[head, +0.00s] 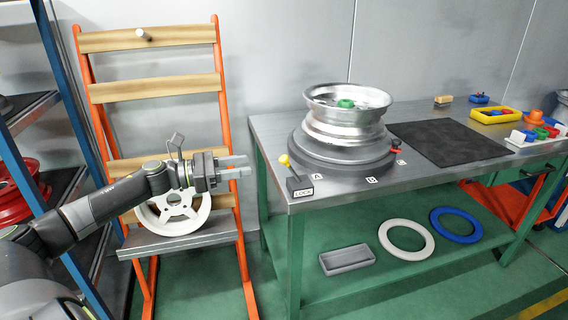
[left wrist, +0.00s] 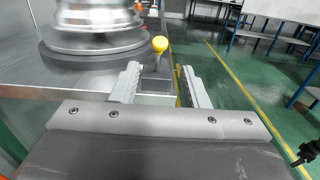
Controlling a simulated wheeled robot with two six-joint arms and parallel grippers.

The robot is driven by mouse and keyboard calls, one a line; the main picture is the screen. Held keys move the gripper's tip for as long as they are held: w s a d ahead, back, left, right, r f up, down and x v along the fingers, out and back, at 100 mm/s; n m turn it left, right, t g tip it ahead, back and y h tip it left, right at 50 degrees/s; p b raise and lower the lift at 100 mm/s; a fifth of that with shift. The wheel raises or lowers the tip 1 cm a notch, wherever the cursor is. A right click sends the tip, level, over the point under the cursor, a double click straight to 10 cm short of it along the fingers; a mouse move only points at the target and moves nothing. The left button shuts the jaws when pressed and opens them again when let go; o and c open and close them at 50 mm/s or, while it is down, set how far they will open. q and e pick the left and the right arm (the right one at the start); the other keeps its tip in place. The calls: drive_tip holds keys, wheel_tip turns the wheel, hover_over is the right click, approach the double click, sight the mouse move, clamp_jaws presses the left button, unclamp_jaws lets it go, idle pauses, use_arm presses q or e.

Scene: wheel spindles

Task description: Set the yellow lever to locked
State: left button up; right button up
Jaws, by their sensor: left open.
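The yellow lever (head: 286,161) is a yellow ball on a thin stem, rising from a dark block with a LOCK label (head: 301,190) at the left front corner of the metal table. The stem leans left in the head view. My left gripper (head: 248,167) is open and empty, just left of the lever and apart from it. In the left wrist view the yellow ball (left wrist: 160,44) shows ahead, between and beyond the open fingers (left wrist: 160,85). A silver wheel rim (head: 345,118) with a green centre sits on a dark round base behind the lever.
A red lever (head: 395,150) stands right of the base. A black mat (head: 450,142) and colored trays (head: 495,115) lie further right on the table. An orange rack (head: 222,90) with a white wheel stands left. The lower shelf holds rings (head: 406,254) and a grey tray (head: 347,260).

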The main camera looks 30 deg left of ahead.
sight(284, 156)
use_arm(q)
drive_tip(key=shift+p+x, duration=0.6)
drive_tip(key=shift+x, duration=5.05)
use_arm(e)
drive_tip(key=shift+s+d+f, duration=0.2)
drive_tip(key=shift+s+f, duration=0.15)
drive_tip(key=shift+f, duration=0.3)
drive_tip(key=shift+s+d+f, duration=0.2)
drive_tip(key=shift+s+f, duration=0.15)
drive_tip(key=shift+f, duration=0.25)
use_arm(q)
clamp_jaws()
